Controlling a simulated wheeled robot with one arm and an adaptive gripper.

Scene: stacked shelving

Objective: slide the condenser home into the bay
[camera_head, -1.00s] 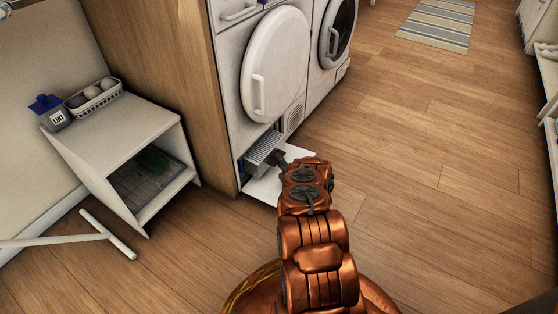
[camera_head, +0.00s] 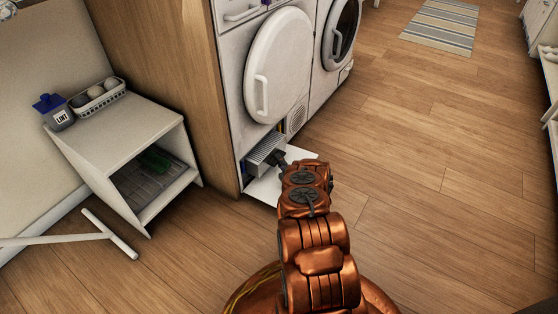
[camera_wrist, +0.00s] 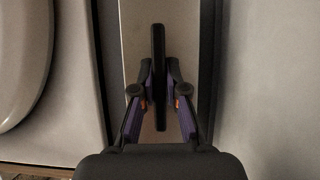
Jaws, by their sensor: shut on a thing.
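The condenser (camera_head: 264,150) is a light grey finned block partly inside the bay (camera_head: 244,172) at the bottom of the near white machine. In the wrist view its front face (camera_wrist: 134,70) is a pale panel with an upright black handle (camera_wrist: 158,50). My gripper (camera_wrist: 158,95) is shut on that handle, with a finger on each side of it. In the head view my gripper (camera_head: 279,160) is small and dark at the condenser's outer end. How deep the condenser sits is hard to tell.
The white bay flap (camera_head: 262,190) lies folded down below the condenser. The machine's round door (camera_head: 277,65) is shut above. A wooden panel (camera_head: 180,80) stands left of the machine, then a white side table (camera_head: 120,135). Open wooden floor (camera_head: 440,150) lies to the right.

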